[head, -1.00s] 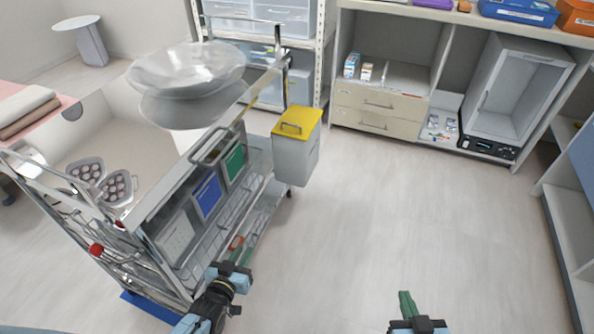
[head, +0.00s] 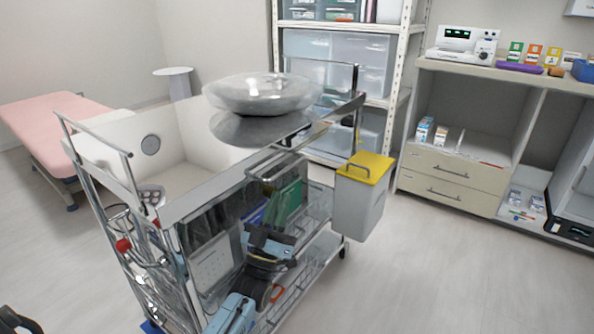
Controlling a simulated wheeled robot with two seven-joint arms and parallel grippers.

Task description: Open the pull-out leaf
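A chrome trolley (head: 205,196) stands in the middle of the head view. On its long side, just under the top, a chrome loop handle (head: 262,178) sticks out, which appears to belong to the pull-out leaf. The leaf itself is hard to make out, and no extended leaf shows. My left gripper (head: 268,236) is in front of this side, below the handle, pointing up and away. Its fingers blend into the dark background, so I cannot tell whether they are open or touch anything. My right gripper is not in view.
Blue and green folders (head: 287,203) sit in the side rack. Shelves and a drawer cabinet (head: 445,172) stand behind. The floor at right is clear.

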